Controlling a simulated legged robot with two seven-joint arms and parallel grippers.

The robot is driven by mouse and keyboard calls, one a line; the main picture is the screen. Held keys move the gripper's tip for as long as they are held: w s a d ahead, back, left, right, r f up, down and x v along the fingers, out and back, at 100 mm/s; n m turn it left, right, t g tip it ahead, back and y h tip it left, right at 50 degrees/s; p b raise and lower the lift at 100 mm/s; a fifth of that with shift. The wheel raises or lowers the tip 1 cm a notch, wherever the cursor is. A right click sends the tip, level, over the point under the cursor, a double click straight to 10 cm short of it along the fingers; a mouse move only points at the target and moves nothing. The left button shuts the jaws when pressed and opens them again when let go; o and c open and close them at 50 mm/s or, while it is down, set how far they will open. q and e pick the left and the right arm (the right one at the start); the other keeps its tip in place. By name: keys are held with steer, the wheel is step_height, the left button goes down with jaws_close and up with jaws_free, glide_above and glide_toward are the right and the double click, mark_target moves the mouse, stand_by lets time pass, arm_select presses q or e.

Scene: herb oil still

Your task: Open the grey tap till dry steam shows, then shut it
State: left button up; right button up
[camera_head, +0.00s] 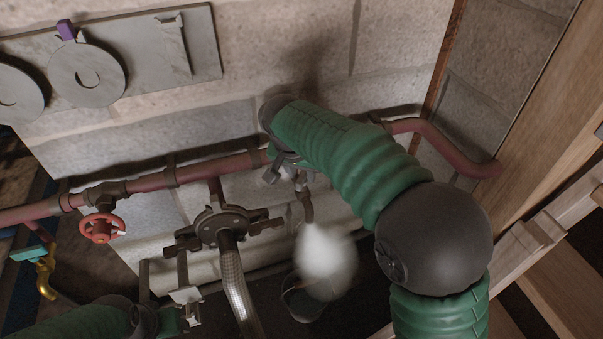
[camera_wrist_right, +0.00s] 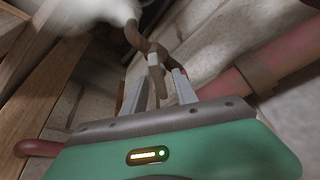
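The grey tap (camera_head: 301,183) hangs under the red pipe, with a brownish outlet bent downward. A dense white steam cloud (camera_head: 326,252) stands right below the outlet; the steam also shows in the right wrist view (camera_wrist_right: 98,12). My right gripper (camera_head: 284,172) is at the tap, partly hidden by my arm. In the right wrist view its two fingers (camera_wrist_right: 160,90) stand apart on either side of the tap's grey lever (camera_wrist_right: 155,72), with gaps visible. My left gripper (camera_head: 188,302) is low at the left, by a thin upright pipe; its finger state is unclear.
A red pipe (camera_head: 140,183) runs along the block wall, with a red handwheel (camera_head: 101,228) at the left. A clamped flange (camera_head: 222,226) with a braided hose is left of the tap. A dark bucket (camera_head: 303,303) is below the steam. Wooden framing (camera_head: 545,235) bounds the right.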

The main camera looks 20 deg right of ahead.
jaws_close()
steer(key=n+p, duration=0.1)
steer(key=n+y+p, duration=0.1)
steer(key=shift+s+d+r+p, duration=0.1)
steer(key=shift+r+p, duration=0.15)
steer(key=shift+p, duration=0.15)
steer(key=n+y+p, duration=0.1)
steer(key=n+p, duration=0.3)
steer(key=shift+d+t, duration=0.1)
steer(key=shift+t, duration=0.2)
steer(key=shift+f+n+y+p, duration=0.2)
steer(key=shift+n+y+p, duration=0.3)
steer(key=shift+n+p, duration=0.5)
jaws_free()
